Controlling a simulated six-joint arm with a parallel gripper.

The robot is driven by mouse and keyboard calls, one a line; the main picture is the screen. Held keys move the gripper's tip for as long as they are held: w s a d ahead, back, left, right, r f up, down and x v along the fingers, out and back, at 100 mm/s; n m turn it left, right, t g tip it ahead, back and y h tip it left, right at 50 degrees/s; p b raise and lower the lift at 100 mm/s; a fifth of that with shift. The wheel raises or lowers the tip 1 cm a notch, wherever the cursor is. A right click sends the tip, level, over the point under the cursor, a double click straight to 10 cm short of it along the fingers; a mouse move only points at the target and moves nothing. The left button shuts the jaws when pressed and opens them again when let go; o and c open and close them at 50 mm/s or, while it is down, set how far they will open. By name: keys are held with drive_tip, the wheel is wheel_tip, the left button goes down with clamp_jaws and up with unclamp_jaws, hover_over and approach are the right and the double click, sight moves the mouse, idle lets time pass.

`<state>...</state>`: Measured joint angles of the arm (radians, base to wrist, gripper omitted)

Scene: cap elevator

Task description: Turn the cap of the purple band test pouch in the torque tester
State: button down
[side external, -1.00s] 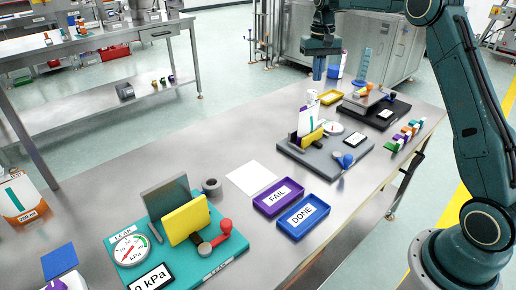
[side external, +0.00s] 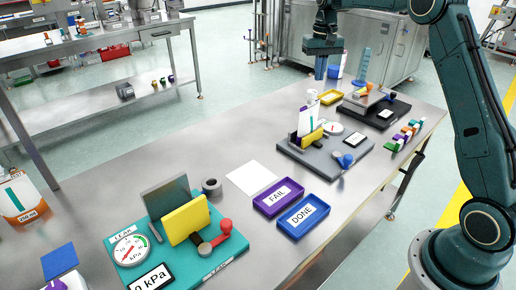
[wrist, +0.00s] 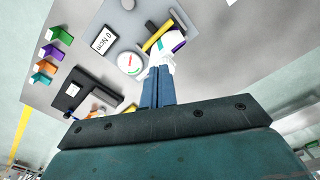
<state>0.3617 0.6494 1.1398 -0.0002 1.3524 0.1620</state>
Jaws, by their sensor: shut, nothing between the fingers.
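The torque tester (side external: 300,152) is a grey plate with a dial, a display and a blue-knobbed lever (side external: 344,160). A white pouch (side external: 309,121) with a purple part stands upright at its yellow clamp (side external: 312,137). In the wrist view the pouch (wrist: 181,44) shows purple and teal marks beside the yellow clamp (wrist: 158,36), and the display (wrist: 104,40) reads 0 Ncm. My gripper (side external: 320,77) is shut and empty, above the pouch. In the wrist view its blue fingers (wrist: 157,75) overlap the pouch's white top; I cannot tell whether they touch it.
A black fixture (side external: 376,108) and a yellow tray (side external: 331,97) stand behind the tester. Coloured pieces (side external: 405,134) line the right edge. The purple FAIL tray (side external: 264,208), blue DONE tray (side external: 291,232) and teal leak tester (side external: 225,262) are nearer. Bare table lies left of the tester.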

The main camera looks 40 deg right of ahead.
wheel_tip(320, 180, down, 6)
idle(0.6)
drive_tip(key=shift+w+d, duration=0.25)
drive_tip(key=shift+w, duration=0.3)
idle(1.4)
drive_tip(key=shift+a, duration=0.15)
idle(0.8)
drive_tip(key=shift+s+a, duration=0.2)
drive_tip(key=shift+s, duration=0.05)
idle(0.4)
drive_tip(key=shift+r, duration=0.1)
drive_tip(key=shift+r, duration=2.9)
